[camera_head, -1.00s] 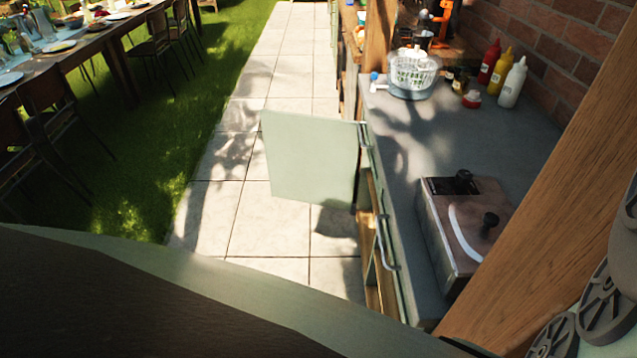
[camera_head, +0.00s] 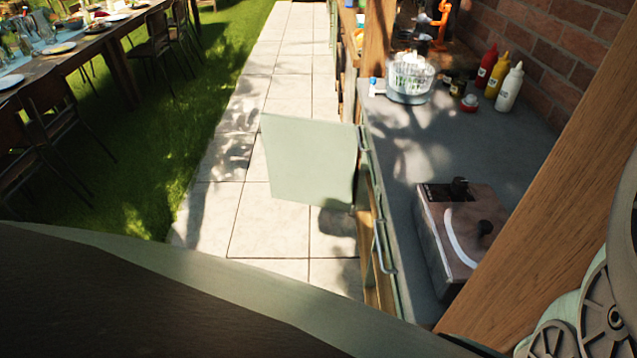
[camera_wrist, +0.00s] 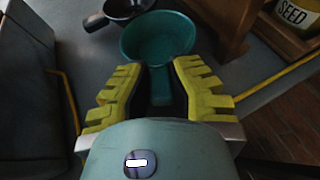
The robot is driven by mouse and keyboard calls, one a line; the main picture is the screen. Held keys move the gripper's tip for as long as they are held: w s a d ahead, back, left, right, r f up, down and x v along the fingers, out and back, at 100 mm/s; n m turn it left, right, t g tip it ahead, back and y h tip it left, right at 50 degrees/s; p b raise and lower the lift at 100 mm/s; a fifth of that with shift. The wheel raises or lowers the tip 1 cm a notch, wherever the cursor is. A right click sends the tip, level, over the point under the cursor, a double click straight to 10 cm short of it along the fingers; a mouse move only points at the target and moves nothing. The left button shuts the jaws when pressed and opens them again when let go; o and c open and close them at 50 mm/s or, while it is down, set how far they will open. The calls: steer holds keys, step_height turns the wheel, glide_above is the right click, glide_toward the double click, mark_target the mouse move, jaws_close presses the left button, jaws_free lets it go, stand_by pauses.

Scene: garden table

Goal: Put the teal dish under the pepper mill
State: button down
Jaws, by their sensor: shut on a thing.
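The teal dish (camera_wrist: 158,36) is a round, shallow bowl with a short handle, in the upper middle of the wrist view. My gripper (camera_wrist: 160,72) has yellow ridged fingers on either side of that handle and is shut on it. The bowl part sticks out beyond the fingertips. The dish and my gripper do not show in the head view. I cannot make out a pepper mill in either view.
A dark handled pan (camera_wrist: 128,8) lies close to the dish, at its upper left. A jar marked SEED (camera_wrist: 296,14) stands at the upper right. In the head view, a grey counter (camera_head: 400,190) holds a metal box (camera_head: 460,235), a salad spinner (camera_head: 410,80) and sauce bottles (camera_head: 488,65).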

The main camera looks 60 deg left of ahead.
steer(key=shift+f, duration=0.25)
steer(key=c, duration=1)
jaws_free()
steer(key=shift+r, duration=0.2)
steer(key=shift+s+d+r, duration=0.1)
steer(key=shift+s+d, duration=0.2)
steer(key=shift+b+v, duration=0.45)
steer(key=shift+v, duration=5.15)
